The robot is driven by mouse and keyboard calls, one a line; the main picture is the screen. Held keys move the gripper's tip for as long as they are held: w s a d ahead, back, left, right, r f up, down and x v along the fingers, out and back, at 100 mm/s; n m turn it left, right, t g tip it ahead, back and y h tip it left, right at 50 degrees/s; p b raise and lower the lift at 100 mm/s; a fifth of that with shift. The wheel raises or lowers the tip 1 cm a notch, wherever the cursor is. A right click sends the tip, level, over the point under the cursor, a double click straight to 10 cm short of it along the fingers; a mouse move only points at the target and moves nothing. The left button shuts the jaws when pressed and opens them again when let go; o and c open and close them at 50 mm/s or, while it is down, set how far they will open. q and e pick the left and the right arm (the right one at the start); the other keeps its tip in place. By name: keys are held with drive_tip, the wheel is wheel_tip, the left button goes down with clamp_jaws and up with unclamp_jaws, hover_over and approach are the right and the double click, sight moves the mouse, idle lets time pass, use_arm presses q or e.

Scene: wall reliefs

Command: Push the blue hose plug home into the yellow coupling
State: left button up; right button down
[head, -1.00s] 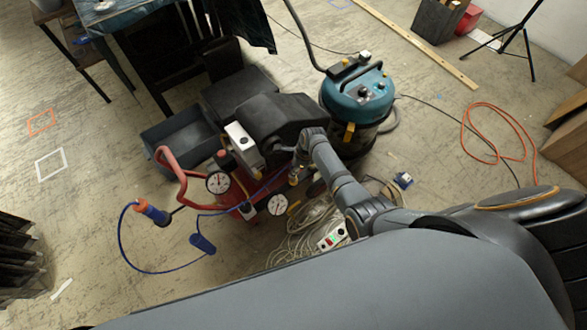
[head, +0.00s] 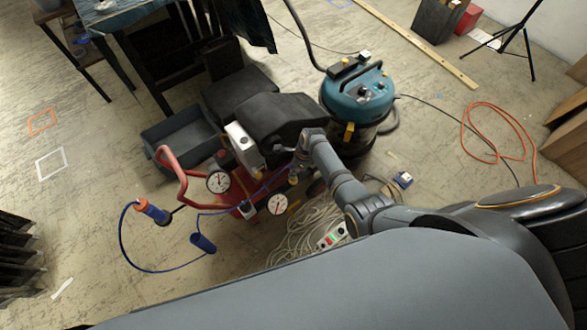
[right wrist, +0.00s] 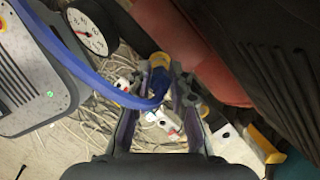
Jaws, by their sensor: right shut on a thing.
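The blue plug (right wrist: 159,82) sits between the fingers of my right gripper (right wrist: 157,92) in the right wrist view. The gripper is shut on it. The blue hose (right wrist: 75,60) bends in to the plug from the upper left. The yellow coupling (right wrist: 159,60) is just beyond the plug, in line with it and seemingly touching it. I cannot tell how deep the plug sits. In the head view my right gripper (head: 297,172) is at the red compressor's (head: 232,205) right side, small and partly hidden by my wrist. My left gripper is not in view.
Pressure gauges (head: 277,204) stand close left of the gripper, with a grey box (right wrist: 40,70) beside them. Coiled pale cable (head: 310,226) lies on the floor below. A teal vacuum (head: 357,95) stands to the right. An orange hose (head: 492,135) lies farther right.

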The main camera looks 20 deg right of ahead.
drive_tip(key=shift+s+p, duration=0.1)
drive_tip(key=shift+p, duration=0.4)
idle(0.9)
drive_tip(key=shift+f, duration=0.2)
idle(0.4)
drive_tip(key=shift+s+f, duration=0.1)
drive_tip(key=shift+s, duration=0.05)
idle(0.4)
